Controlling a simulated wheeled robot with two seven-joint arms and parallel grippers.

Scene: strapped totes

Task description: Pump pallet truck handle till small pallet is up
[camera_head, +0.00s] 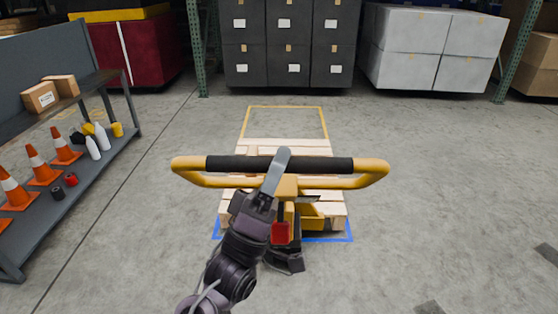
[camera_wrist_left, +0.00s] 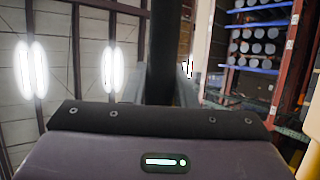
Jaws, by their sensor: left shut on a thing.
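The yellow pallet truck handle (camera_head: 376,172) is a wide loop with a black grip bar (camera_head: 325,164) across its top, in the middle of the head view. My left gripper (camera_head: 279,163) is shut on the black grip bar near its middle. The yellow truck body (camera_head: 312,214) and a red part (camera_head: 280,232) show below the handle. The small wooden pallet (camera_head: 310,147) lies beyond and under the handle, partly hidden by it. I cannot tell its height off the floor. The left wrist view shows my gripper housing and a dark upright bar (camera_wrist_left: 162,50). My right gripper is not in view.
Blue floor tape (camera_head: 335,239) edges the pallet's near end, and a yellow taped outline (camera_head: 286,107) lies beyond it. A shelf cart (camera_head: 130,135) with cones, bottles and boxes stands at left. Dark totes (camera_head: 290,50) and white boxes (camera_head: 432,50) line the back. The floor at right is mostly clear.

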